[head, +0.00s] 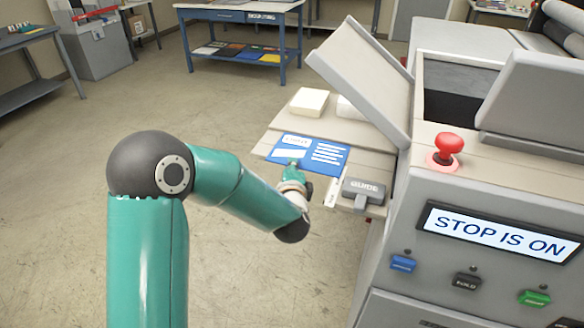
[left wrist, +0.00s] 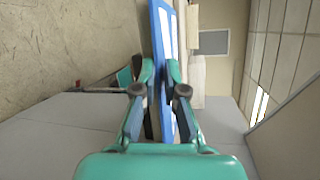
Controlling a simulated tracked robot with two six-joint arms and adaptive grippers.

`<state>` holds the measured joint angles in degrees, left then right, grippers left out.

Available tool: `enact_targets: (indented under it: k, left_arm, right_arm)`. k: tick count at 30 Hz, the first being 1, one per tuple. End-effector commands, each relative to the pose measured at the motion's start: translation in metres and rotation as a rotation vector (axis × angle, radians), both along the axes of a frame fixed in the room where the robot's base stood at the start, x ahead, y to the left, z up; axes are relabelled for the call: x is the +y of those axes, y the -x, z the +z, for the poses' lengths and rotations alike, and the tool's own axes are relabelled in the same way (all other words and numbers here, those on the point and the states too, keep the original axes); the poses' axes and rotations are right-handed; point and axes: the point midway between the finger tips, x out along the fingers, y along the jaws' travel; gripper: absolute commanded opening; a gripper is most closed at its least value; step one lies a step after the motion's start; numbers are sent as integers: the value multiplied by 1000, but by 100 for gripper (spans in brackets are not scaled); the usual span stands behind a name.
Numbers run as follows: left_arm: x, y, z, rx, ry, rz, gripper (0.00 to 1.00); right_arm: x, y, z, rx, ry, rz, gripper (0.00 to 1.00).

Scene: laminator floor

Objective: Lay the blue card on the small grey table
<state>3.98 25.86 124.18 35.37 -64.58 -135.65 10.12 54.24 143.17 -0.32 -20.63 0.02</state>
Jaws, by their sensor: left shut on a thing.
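The blue card (head: 335,158), with white panels and lines of print, is in the head view over the beige side shelf of the machine. My left gripper (head: 292,168) is shut on the card's near edge. In the left wrist view the card (left wrist: 161,30) shows nearly edge-on between the two fingers of the left gripper (left wrist: 160,78). I cannot tell whether the card touches the shelf. A grey table (head: 22,42) is cut off at the far left; I cannot tell if it is the small one named. My right gripper is not in view.
The machine's shelf (head: 262,148) also bears a cream block (head: 309,102) and a grey guide (head: 364,190). The machine has a red stop button (head: 449,145) and a screen (head: 497,232) reading "STOP IS ON". A blue bench (head: 240,14) stands behind. The floor at left is clear.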

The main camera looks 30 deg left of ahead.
Motion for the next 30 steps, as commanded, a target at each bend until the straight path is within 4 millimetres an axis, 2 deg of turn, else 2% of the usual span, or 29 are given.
enact_targets:
  k: [12,19,20,21,25,30]
  left_arm:
    - [-7,13,-4,13,2,-5,0]
    - [-8,13,-5,14,2,-5,0]
    - [-8,13,-5,14,2,-5,12]
    - [-8,13,-5,14,2,-6,18]
    - [-8,12,-4,12,2,-6,39]
    - [-9,11,-3,8,1,-6,39]
  right_arm:
    - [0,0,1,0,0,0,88]
    - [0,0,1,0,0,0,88]
    - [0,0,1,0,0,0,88]
    - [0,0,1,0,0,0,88]
    - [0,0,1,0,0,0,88]
    - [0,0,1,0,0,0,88]
